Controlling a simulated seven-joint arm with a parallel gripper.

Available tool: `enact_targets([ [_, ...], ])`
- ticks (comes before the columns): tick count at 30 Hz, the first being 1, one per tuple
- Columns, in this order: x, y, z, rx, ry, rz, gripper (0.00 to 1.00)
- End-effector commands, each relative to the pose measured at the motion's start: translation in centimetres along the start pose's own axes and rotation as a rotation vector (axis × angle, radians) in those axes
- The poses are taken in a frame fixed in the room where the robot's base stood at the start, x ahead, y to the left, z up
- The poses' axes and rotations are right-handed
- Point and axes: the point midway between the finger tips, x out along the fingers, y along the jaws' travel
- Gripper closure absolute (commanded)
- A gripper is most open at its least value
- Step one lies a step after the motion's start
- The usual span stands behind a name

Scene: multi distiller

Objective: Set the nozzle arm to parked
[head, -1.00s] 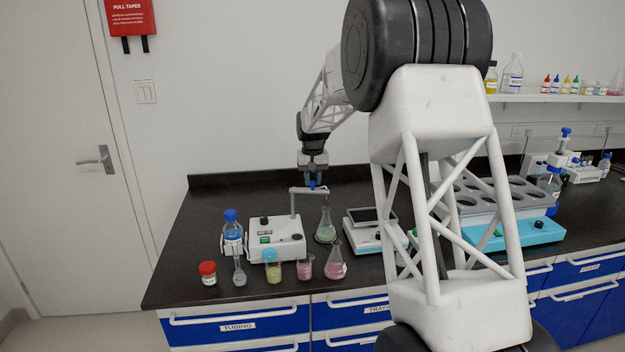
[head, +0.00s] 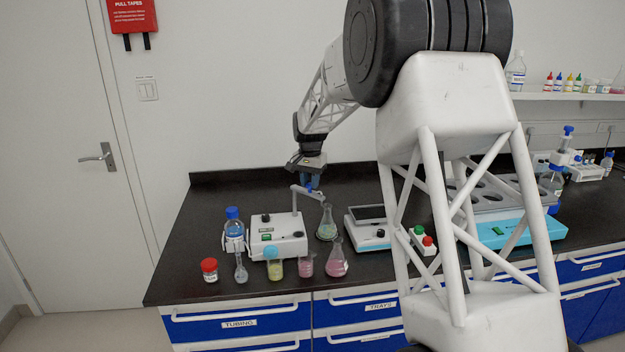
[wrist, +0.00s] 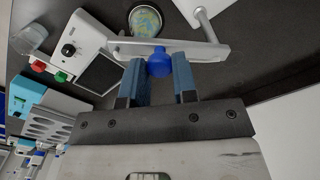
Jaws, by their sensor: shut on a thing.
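The nozzle arm (head: 308,193) is a light grey bar on top of a thin post that rises from a white box-shaped unit (head: 279,237). In the head view its free end points right and a little toward the front. My gripper (head: 310,183) is over the bar, fingers pointing down. In the wrist view the gripper (wrist: 160,80) has its two blue fingers on either side of a round blue knob (wrist: 159,62) on the bar (wrist: 190,50). The post (wrist: 205,18) shows beyond. The fingers partly hide the knob in the head view.
A conical flask (head: 327,225) stands right of the unit, near the bar's free end. Several small vessels stand in front, including a pink flask (head: 337,263) and a red-capped jar (head: 209,269). A balance (head: 368,236) stands to the right. The counter's back left is clear.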

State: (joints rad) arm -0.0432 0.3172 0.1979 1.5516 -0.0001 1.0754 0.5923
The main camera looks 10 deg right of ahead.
Motion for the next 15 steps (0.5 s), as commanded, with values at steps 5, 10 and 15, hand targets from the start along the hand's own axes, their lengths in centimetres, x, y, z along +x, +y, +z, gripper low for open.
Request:
enact_targets([
  [5,-0.1,-0.4,1.1,0.167,0.002,-0.002,1.00],
  [10,-0.1,-1.0,2.1,0.328,0.001,-0.001,1.00],
  [15,-0.1,-1.7,2.9,0.483,0.001,-0.001,1.00],
])
